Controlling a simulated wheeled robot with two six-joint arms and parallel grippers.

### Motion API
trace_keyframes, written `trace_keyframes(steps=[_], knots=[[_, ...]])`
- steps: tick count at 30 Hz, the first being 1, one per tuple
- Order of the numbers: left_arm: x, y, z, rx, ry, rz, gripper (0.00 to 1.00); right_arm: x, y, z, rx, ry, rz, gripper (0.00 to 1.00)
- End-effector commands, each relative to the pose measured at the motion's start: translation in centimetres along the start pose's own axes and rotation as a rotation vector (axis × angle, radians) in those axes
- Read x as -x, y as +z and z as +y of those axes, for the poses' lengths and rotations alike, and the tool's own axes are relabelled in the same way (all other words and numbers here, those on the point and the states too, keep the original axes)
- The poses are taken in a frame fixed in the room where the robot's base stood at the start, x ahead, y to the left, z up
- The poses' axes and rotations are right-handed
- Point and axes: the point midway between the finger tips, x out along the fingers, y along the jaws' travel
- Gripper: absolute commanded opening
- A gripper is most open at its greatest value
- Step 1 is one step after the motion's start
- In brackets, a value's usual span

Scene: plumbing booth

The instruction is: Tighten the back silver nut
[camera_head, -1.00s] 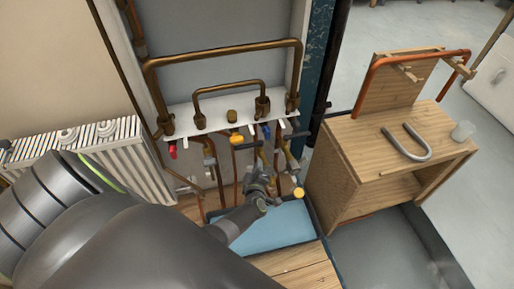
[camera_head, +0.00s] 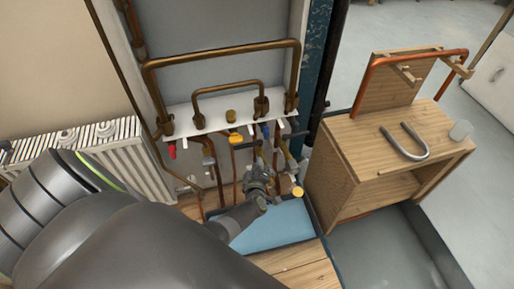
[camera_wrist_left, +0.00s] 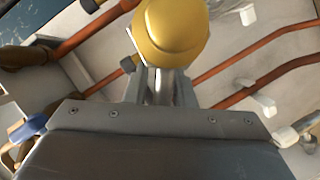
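My left gripper (camera_head: 262,172) reaches in among the pipes and valves below the white shelf. In the left wrist view its two fingers (camera_wrist_left: 162,88) stand close on both sides of a short silver cylindrical part (camera_wrist_left: 161,87), which looks like the silver nut; they appear shut on it. A yellow rounded cap (camera_wrist_left: 172,30) sits just beyond the fingertips and hides what lies behind. In the head view the nut is too small and covered by the gripper to make out. My right gripper is in neither view.
A white shelf (camera_head: 215,113) with brass pipes (camera_head: 222,52) stands above the valves. A yellow-capped fitting (camera_head: 297,191) is right of the gripper. A blue tray (camera_head: 285,224) lies below. A radiator (camera_head: 120,170) stands left, a wooden bench (camera_head: 365,150) right.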

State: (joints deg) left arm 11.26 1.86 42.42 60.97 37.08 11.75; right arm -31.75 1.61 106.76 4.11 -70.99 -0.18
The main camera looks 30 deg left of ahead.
Motion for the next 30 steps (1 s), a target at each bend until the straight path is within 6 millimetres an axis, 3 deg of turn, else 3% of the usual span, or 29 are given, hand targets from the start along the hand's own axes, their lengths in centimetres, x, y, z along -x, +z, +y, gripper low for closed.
trace_keyframes(steps=[8,14,23,30], knots=[[0.7,0.0,-0.1,0.001,-0.003,-0.001,0.23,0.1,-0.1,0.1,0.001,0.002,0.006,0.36],[2.7,-0.1,0.0,0.001,-0.004,-0.002,0.23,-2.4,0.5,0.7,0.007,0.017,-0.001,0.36],[7.1,0.0,0.0,0.001,-0.004,-0.002,0.23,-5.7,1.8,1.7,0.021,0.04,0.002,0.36],[11.9,-0.1,0.0,0.002,-0.005,0.0,0.23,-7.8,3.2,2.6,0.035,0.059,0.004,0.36]])
